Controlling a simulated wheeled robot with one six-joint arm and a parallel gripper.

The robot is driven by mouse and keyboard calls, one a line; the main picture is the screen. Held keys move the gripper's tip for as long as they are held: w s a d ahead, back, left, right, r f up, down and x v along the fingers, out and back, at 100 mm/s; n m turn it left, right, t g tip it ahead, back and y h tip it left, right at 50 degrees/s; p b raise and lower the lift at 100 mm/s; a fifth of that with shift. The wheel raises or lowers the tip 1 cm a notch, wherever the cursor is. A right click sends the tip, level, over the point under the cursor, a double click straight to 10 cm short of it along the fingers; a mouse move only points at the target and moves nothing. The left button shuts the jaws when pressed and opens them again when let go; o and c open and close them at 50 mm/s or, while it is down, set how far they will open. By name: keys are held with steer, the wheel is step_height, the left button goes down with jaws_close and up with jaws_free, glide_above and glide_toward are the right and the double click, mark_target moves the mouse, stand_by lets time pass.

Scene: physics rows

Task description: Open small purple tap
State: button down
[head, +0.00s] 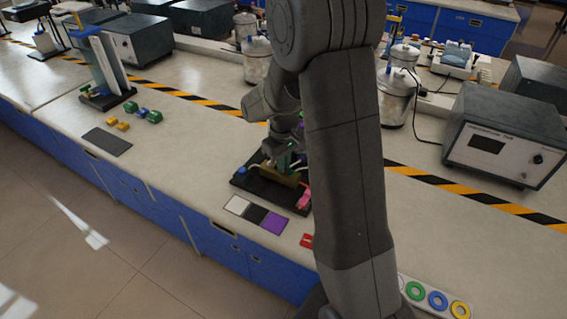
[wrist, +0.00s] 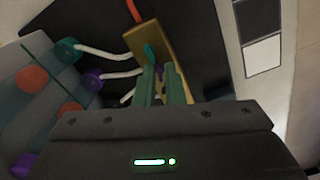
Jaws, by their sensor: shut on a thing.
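A brown block (head: 283,176) stands on a black board (head: 247,183) on the bench. In the wrist view the brown block (wrist: 172,43) has white tubes on its left side and a teal piece (wrist: 149,53) on it. My gripper (head: 284,158) is at the block, pointing down. Its green fingers (wrist: 161,82) are close together against the block, with a small dark bluish-purple piece, seemingly the small purple tap (wrist: 160,70), between the tips. Most of that tap is hidden by the fingers. A purple fitting (wrist: 92,76) ends one white tube.
A pink piece (head: 305,198) is at the board's right end. White, black and purple squares (head: 274,222) lie in front of it. Metal canisters (head: 257,62) stand behind. My arm hides part of the bench.

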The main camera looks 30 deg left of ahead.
steer(key=shift+n, duration=2.2)
steer(key=c, duration=1.5)
jaws_free()
steer(key=shift+r, duration=0.1)
step_height(320, 180, up, 14)
steer(key=shift+f, duration=0.2)
